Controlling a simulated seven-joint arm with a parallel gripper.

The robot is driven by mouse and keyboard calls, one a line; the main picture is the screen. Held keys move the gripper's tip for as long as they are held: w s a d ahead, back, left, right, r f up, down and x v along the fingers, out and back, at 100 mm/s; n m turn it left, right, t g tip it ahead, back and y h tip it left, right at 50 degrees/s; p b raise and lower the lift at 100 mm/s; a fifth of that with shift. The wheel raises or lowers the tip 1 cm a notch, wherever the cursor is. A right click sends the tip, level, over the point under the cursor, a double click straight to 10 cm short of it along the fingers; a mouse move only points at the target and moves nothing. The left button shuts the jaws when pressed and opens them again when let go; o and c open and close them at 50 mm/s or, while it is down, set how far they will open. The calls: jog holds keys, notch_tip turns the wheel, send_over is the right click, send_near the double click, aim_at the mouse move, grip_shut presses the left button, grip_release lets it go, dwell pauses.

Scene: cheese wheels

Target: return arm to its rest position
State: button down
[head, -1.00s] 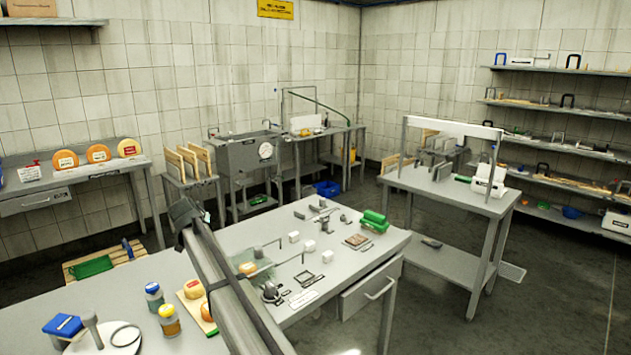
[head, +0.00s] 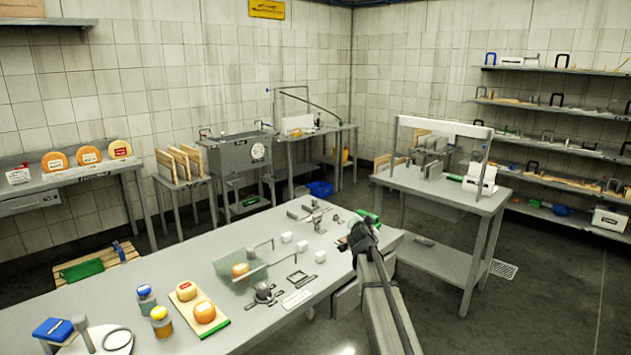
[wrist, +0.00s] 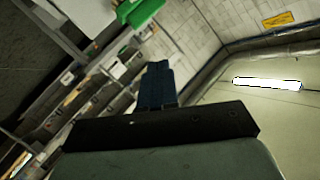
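My gripper (head: 362,236) is at the far end of my arm in the head view, raised in front of the right end of the grey table (head: 130,275). It is small and dark there, and its fingers cannot be made out. In the wrist view the dark blue fingers (wrist: 156,84) stand together as one block, with nothing visible between them. My arm rises from the lower right of the head view and hides part of the table's right end. A green object (head: 372,216) shows just behind the gripper, partly hidden.
The table holds a board with cheeses (head: 204,312), jars (head: 147,298), white cubes (head: 302,246) and a clear sheet (head: 232,274). A second table (head: 455,195) stands behind to the right, with wall shelves (head: 565,145) beyond. Open floor (head: 540,310) lies at the right.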

jog(key=s+d+f+n+g, duration=0.15)
jog(key=s+f, duration=0.25)
jog(key=f, duration=0.4)
jog(key=s+d+f+g, duration=0.1)
jog(key=s+d+f, duration=0.2)
jog(key=f, duration=0.4)
jog(key=s+d+f+g, duration=0.2)
jog(key=s+f, duration=0.2)
jog(key=f, duration=0.4)
jog(key=s+f+n+g, duration=0.3)
jog(key=s+f+g, duration=0.3)
jog(key=s+f, duration=1.4)
jog(key=s+a+f+n+g, duration=0.15)
jog(key=s+f, duration=0.25)
jog(key=s, duration=0.4)
jog(key=s+f+g+y, duration=0.1)
jog(key=s+f+g, duration=0.1)
jog(key=s+f, duration=0.45)
jog(key=s+a+f+n+g, duration=0.1)
jog(key=s+f+g, duration=0.1)
jog(key=s, duration=0.7)
jog(key=s+a+f+n+g+y, duration=0.1)
jog(key=s+a+g, duration=0.1)
jog(key=s, duration=0.9)
jog(key=s+a+f+n+g+y, duration=0.1)
jog(key=s+a+g, duration=0.1)
jog(key=s, duration=0.9)
jog(key=shift+g, duration=0.9)
